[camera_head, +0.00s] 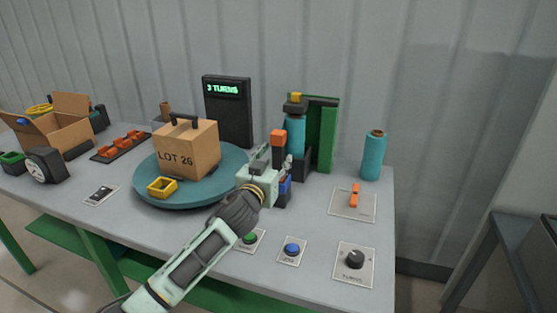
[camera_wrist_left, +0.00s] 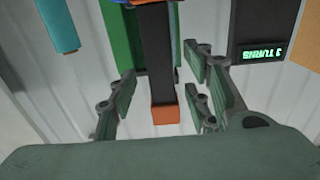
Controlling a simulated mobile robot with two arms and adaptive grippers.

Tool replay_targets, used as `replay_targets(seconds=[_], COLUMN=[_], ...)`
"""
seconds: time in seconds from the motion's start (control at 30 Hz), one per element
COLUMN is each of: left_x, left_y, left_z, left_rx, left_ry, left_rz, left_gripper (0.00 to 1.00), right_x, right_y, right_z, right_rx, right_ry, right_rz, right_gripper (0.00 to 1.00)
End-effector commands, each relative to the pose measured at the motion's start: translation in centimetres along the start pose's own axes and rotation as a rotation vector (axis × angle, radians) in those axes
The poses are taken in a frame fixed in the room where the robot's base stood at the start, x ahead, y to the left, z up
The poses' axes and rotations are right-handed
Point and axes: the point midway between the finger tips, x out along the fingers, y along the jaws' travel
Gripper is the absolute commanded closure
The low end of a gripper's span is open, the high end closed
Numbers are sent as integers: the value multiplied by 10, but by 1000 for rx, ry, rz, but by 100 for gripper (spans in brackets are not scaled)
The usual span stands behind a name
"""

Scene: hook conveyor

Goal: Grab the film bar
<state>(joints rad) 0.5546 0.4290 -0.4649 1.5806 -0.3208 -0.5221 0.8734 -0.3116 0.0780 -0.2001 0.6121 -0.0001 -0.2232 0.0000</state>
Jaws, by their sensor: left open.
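An upright dark bar with an orange cap (camera_head: 278,137), which looks like the film bar, stands in front of the green post (camera_head: 327,135) and its teal film roll (camera_head: 295,133). My left gripper (camera_head: 276,168) is at the bar, with its hand hiding part of it. In the left wrist view, the dark bar (camera_wrist_left: 157,55) and its orange end lie between the spread fingers, with gaps visible on both sides. The left gripper is open and holds nothing. The right gripper is not in view.
A spare teal roll (camera_head: 373,157), an orange lever (camera_head: 354,198), a blue button (camera_head: 292,249) and a knob (camera_head: 355,258) lie to the right.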

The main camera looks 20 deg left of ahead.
Motion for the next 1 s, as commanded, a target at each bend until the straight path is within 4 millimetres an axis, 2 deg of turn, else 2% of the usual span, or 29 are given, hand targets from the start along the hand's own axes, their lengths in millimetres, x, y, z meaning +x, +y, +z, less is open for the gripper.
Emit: replay_targets(seconds=[0.1, 0.23, 0.57, 1.0], left_x=[16, 27, 31, 31], left_y=[-1, -1, -1, -1], left_z=[0, 1, 2, 2], left_rx=[1, -1, 0, 0], left_ry=[1, 0, 0, 0], left_rz=[-1, -1, 0, 0], left_gripper=[55, 55, 55, 93], right_x=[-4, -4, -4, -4], right_y=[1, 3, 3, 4], right_z=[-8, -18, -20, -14], right_rx=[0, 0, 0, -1], right_ry=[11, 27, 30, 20], right_rz=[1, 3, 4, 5], right_gripper=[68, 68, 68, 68])
